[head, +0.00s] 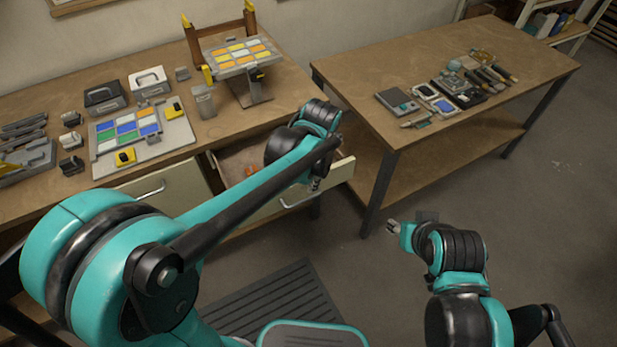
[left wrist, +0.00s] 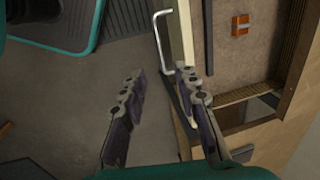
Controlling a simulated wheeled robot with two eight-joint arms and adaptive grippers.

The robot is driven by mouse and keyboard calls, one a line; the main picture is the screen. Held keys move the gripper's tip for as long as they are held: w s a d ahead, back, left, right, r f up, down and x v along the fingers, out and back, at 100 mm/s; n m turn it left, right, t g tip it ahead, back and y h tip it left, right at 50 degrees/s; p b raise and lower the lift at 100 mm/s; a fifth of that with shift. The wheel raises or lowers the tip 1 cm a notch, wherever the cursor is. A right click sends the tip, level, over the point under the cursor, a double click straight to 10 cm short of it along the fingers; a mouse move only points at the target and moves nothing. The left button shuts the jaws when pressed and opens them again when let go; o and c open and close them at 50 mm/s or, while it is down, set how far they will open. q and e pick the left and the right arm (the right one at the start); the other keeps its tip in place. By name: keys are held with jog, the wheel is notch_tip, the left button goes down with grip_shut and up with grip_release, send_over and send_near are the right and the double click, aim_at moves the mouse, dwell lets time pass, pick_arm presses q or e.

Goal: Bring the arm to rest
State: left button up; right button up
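My left arm reaches from the left across the head view to an open drawer. My left gripper (head: 316,184) hangs close to the drawer's front panel (head: 335,172). In the left wrist view the left gripper's two fingers (left wrist: 166,88) are apart with nothing between them. The drawer's bent metal handle (left wrist: 160,40) shows just beyond the fingers there; they do not close on it. My right gripper (head: 393,228) is held over the floor at the lower right; its finger opening is too small to judge.
The open drawer holds a small orange item (left wrist: 240,25). The workbench (head: 180,65) carries a panel of coloured glass tiles (head: 127,132), boxes and a tilted rack of tiles (head: 240,54). A side table (head: 365,75) with tools stands right. Floor (head: 540,220) at right is clear.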

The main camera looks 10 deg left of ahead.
dwell(0.3)
pick_arm(q)
jog(key=s+a+r+n+t, duration=0.2)
jog(key=s+a+n, duration=0.3)
jog(key=s+a, duration=0.1)
jog(key=s+a+r+n+t+h, duration=0.1)
jog(key=s+a+r+n+t, duration=0.1)
jog(key=s+a+n, duration=0.4)
jog(key=shift+s+a+t, duration=0.3)
jog(key=shift+s+t, duration=0.4)
jog(key=shift+s, duration=0.3)
pick_arm(e)
jog(key=shift+f, duration=0.1)
